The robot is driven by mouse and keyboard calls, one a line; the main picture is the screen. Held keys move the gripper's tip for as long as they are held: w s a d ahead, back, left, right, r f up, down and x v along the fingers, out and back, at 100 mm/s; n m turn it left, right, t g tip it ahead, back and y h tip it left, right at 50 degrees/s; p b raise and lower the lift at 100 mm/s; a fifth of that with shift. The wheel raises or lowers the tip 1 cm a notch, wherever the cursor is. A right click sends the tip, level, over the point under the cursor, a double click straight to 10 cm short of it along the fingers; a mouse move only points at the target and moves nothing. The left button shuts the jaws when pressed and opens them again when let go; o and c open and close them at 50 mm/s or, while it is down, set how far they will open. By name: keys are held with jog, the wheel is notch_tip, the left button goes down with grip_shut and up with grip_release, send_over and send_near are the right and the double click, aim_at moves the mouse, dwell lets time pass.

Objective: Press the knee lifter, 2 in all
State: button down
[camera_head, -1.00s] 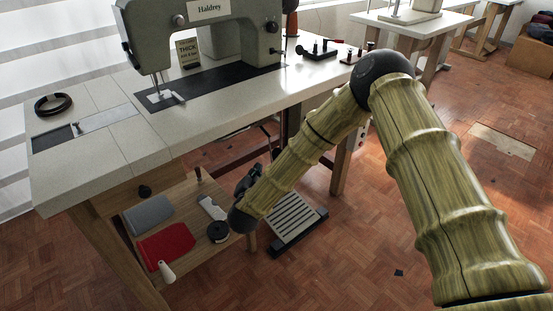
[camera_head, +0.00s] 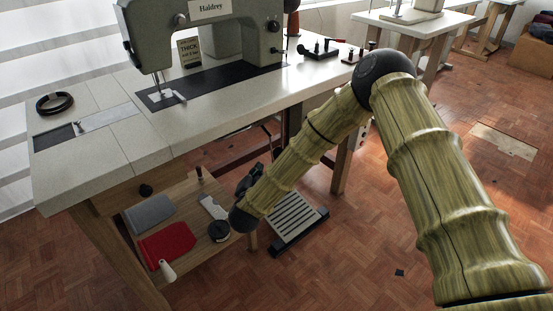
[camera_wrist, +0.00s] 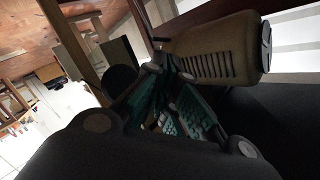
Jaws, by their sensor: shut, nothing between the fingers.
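My gripper (camera_wrist: 160,84) is shut and empty in the wrist view, its teal-padded fingers together. It is under the sewing table, pointing toward a dark flat pad (camera_wrist: 120,55) that looks like the knee lifter. I cannot tell whether the fingertips touch it. In the head view a thin dark rod (camera_head: 268,131) shows below the table's front edge; the pad is hidden there. My forearm covers most of the gripper in that view. The sewing machine (camera_head: 205,38) stands on the table (camera_head: 190,128).
A beige vented motor (camera_wrist: 215,48) is close to my gripper under the table. A slatted foot pedal (camera_head: 297,220) is on the floor. A wooden shelf (camera_head: 195,255) holds red cloth (camera_head: 166,243), grey cloth (camera_head: 150,212) and small tools. Open floor lies to the right.

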jog(key=s+d+f+n+g+y, duration=0.25)
jog(key=s+d+f+g, duration=0.2)
jog(key=s+f, duration=0.6)
jog(key=s+d+f+n+g+y, duration=0.1)
jog(key=s+d+f+n+g, duration=0.4)
jog(key=s+f, duration=0.6)
jog(key=s+d+g, duration=0.2)
jog(key=s+d, duration=0.3)
jog(key=s, duration=0.4)
jog(key=s+d+f+n+g+h, duration=0.1)
jog(key=s+d, duration=0.4)
jog(key=s, duration=0.5)
jog(key=s+d+g, duration=0.3)
jog(key=s+d, duration=0.2)
jog(key=s, duration=0.4)
jog(key=shift+s+f, duration=0.3)
jog(key=shift+n, duration=0.25)
